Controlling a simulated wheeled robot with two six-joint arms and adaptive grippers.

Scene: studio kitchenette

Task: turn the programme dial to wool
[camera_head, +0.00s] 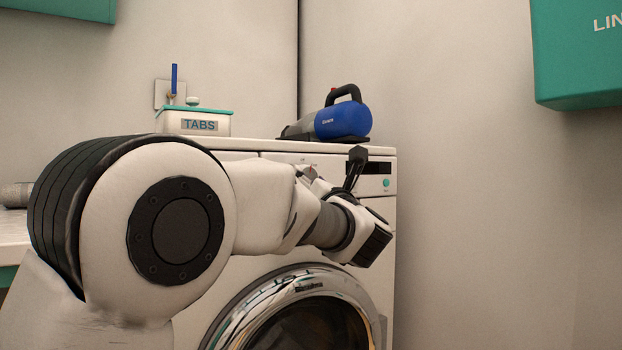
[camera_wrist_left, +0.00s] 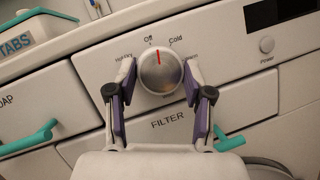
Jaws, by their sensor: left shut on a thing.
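The programme dial (camera_wrist_left: 160,78) is a round silver knob on the washing machine's front panel, with a red mark on its face. In the left wrist view the mark points up, between the printed words Off and Cold. More words lie around the dial, partly covered by my fingers; I cannot read wool among them. My left gripper (camera_wrist_left: 159,66) is shut on the dial, one finger on each side. In the head view my left arm reaches across the machine front and hides most of the gripper. My right gripper is not in view.
A teal-handled FILTER drawer (camera_wrist_left: 165,122) lies below the dial. A dark display (camera_wrist_left: 279,10) and a Power button (camera_wrist_left: 267,44) are to its right. On the machine top stand a TABS box (camera_head: 199,123) and a blue handheld vacuum (camera_head: 342,121). The round door (camera_head: 290,300) is below.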

